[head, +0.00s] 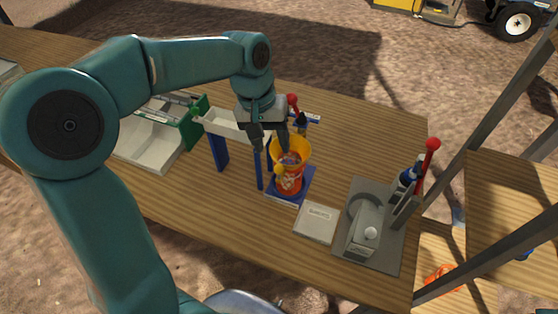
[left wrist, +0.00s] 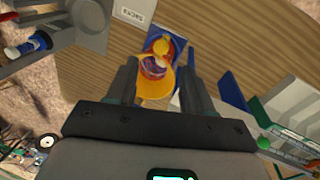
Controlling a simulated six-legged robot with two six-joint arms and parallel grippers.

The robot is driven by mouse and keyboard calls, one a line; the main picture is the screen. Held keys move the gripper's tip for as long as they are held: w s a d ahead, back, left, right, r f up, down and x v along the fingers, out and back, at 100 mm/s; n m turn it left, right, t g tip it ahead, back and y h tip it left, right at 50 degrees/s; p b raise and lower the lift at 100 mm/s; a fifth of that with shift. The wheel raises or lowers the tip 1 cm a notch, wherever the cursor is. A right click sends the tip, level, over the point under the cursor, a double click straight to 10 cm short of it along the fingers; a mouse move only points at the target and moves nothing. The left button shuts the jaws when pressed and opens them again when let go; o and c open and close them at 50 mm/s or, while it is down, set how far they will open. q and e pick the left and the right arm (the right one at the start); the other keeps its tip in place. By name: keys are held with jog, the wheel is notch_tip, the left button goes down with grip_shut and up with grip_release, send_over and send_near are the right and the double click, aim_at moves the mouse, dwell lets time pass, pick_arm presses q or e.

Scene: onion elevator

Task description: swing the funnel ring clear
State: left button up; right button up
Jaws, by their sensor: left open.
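The yellow-orange funnel ring (head: 290,149) sits on top of an orange-red container (head: 289,183) on a blue base on the wooden table. In the left wrist view the funnel ring (left wrist: 156,82) lies between the two dark fingers. My left gripper (head: 270,143) points down just behind and left of the ring. It is open, with its fingers apart in the left wrist view (left wrist: 151,85); I cannot tell whether they touch the ring. Small pale and purple pieces show inside the ring. My right gripper is not in view.
A grey press-like fixture (head: 385,258) with a red-knobbed lever (head: 432,145) stands to the right. A pale labelled block (head: 316,223) lies between. A white chute (head: 232,124) on blue posts and a green-and-white bin (head: 150,145) stand left. Table is clear at back right.

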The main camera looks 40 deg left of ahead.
aim_at(278, 166)
pick_arm(q)
jog(key=f, duration=0.5)
jog(key=d+f, duration=0.1)
jog(key=f, duration=0.1)
jog(key=shift+w+d+f, duration=0.1)
jog(key=shift+w+f, duration=0.05)
jog(key=shift+w, duration=0.15)
jog(key=shift+f, duration=0.25)
jog(key=shift+s, duration=0.1)
grip_shut()
